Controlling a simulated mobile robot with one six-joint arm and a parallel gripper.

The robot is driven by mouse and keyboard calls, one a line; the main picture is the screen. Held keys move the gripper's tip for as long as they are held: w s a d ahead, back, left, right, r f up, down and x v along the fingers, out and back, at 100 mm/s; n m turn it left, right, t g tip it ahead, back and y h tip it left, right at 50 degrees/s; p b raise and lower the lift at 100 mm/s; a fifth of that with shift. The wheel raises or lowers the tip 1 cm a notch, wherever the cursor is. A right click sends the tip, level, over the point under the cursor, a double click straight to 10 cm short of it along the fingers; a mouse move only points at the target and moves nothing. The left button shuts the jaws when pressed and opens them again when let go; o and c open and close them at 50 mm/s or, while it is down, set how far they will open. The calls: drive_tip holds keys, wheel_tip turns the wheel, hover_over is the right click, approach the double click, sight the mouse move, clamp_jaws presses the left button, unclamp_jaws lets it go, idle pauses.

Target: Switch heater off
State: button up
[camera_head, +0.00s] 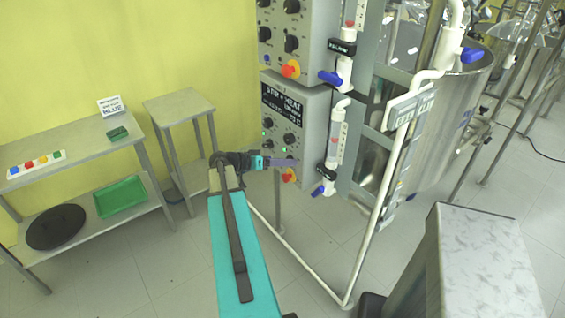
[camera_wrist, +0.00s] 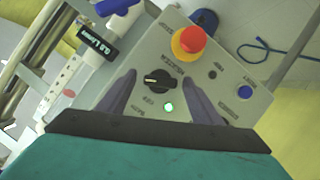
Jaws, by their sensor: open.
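In the head view, the grey control box (camera_head: 278,103) carries a dark "STIR & HEAT" display (camera_head: 282,105) with knobs below it. My gripper (camera_head: 284,162) is at the lower front of this box. In the wrist view, my gripper (camera_wrist: 158,77) is open, with its fingers on either side of a black rotary knob (camera_wrist: 155,80). I cannot tell whether either finger touches the knob. A green lamp (camera_wrist: 168,107) beside the knob is lit. The panel lettering is too small and tilted to read surely, and the gripper body hides part of the panel.
A red emergency button (camera_wrist: 188,41) on a yellow base and a blue button (camera_wrist: 244,92) share the panel. White pipes and a blue-handled valve (camera_head: 323,189) stand right of the box. A small grey table (camera_head: 180,104) stands to the left.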

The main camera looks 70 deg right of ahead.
drive_tip(key=c, duration=1.1)
drive_tip(key=shift+o, duration=0.2)
drive_tip(key=shift+f+b, duration=0.1)
drive_tip(key=shift+b, duration=0.2)
drive_tip(key=shift+w+f+n+g+b, duration=0.15)
drive_tip(key=shift+n+g+b, duration=1.2)
drive_tip(key=shift+n, duration=1)
drive_tip(key=shift+w+f+n+g+b, duration=0.1)
drive_tip(key=shift+n+g+b, duration=1.2)
drive_tip(key=shift+n, duration=1.05)
drive_tip(key=o, duration=1.1)
drive_tip(key=shift+c, duration=0.2)
